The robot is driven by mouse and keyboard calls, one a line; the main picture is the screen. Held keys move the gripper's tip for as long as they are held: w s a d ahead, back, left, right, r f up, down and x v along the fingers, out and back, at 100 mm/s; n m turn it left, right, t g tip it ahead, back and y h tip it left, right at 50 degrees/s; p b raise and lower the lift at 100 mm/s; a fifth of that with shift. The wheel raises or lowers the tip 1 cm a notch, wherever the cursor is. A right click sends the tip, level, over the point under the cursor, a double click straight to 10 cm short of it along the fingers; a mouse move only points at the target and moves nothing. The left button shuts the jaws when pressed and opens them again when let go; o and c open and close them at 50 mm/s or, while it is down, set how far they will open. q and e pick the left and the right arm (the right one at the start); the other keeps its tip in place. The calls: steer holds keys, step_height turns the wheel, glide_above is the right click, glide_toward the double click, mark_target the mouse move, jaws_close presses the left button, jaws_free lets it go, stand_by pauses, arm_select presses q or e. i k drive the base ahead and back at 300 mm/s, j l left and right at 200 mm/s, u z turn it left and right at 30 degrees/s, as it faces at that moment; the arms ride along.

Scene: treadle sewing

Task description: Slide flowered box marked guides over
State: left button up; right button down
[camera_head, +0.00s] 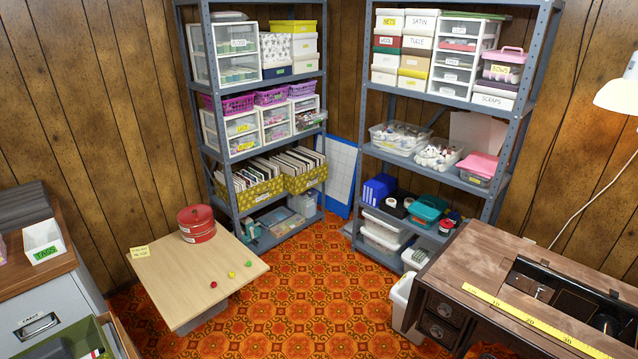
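Two yellow flowered open boxes stand side by side on a lower shelf of the left grey rack, packed with upright paper sleeves. The left flowered box (250,199) and the right flowered box (306,180) each carry a small front label, too small for me to read. A white box with a floral or speckled print (276,50) stands higher on the same rack; I cannot make out a label on it. I cannot tell which box is marked guides. Neither of my grippers is in view.
A low wooden table (185,285) with red round tins (197,224) stands before the left rack. The right rack (492,195) holds bins and boxes. A sewing table (470,262) is at right, a filing cabinet (40,318) at left. The patterned floor (310,290) between is clear.

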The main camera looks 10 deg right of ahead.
mark_target(302, 169)
steer(key=i+l+u, duration=0.15)
steer(key=i+l, duration=0.75)
steer(key=i, duration=0.35)
steer(key=i+l+u, duration=0.15)
steer(key=i, duration=0.35)
steer(key=i+l, duration=0.2)
steer(key=i, duration=0.25)
steer(key=i+l+u, duration=0.15)
steer(key=i, duration=0.35)
steer(key=i+l, duration=0.3)
steer(key=i, duration=0.15)
steer(key=i+l+u, duration=0.15)
steer(key=i+l, duration=0.2)
steer(key=i, duration=0.05)
